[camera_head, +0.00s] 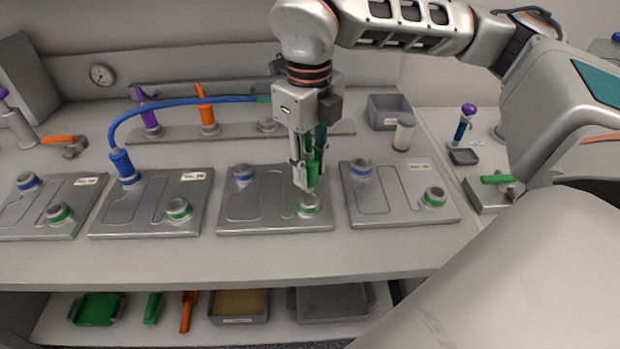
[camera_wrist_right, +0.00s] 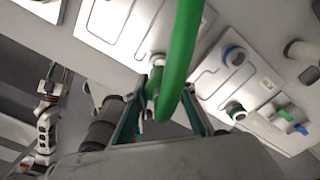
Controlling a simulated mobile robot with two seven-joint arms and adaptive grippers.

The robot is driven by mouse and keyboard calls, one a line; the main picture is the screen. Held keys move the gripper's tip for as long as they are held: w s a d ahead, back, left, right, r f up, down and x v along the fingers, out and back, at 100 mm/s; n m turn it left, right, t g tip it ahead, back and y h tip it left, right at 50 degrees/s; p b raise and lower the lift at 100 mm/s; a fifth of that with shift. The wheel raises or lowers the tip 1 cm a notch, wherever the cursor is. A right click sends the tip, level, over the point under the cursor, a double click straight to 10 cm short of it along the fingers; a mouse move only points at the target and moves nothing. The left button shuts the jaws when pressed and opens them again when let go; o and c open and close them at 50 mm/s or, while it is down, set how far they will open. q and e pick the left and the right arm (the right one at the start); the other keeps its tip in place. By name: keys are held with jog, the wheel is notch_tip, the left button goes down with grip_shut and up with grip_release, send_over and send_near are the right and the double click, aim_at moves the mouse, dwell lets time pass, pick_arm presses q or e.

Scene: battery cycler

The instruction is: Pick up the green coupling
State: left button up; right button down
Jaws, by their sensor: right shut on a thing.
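The green coupling (camera_head: 313,174) is between the fingers of my right gripper (camera_head: 307,178), which is shut on it. It is upright, directly above the green-ringed port (camera_head: 309,205) on the third plate (camera_head: 262,222) from the left; I cannot tell whether they touch. In the right wrist view the coupling (camera_wrist_right: 154,86) shows between the teal fingers of my right gripper (camera_wrist_right: 160,100), with a thick green hose (camera_wrist_right: 182,50) rising across the picture. The fingers partly hide the coupling.
A blue hose (camera_head: 165,105) arches from a blue coupling (camera_head: 122,166) on the second plate towards my wrist. Plates with blue- and green-ringed ports stand on both sides. Behind are a rail with purple and orange handles (camera_head: 206,110), a grey bin (camera_head: 388,112) and a cylinder (camera_head: 404,132).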

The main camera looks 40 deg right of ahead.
notch_tip(320, 180, up, 16)
jog(key=p, duration=0.1)
jog(key=shift+f+p, duration=0.25)
jog(key=shift+p, duration=0.15)
jog(key=c, duration=2.2)
grip_release()
jog(key=shift+c, duration=0.2)
grip_shut()
jog(key=shift+r, duration=0.1)
notch_tip(320, 180, up, 5)
jog(key=p, duration=0.5)
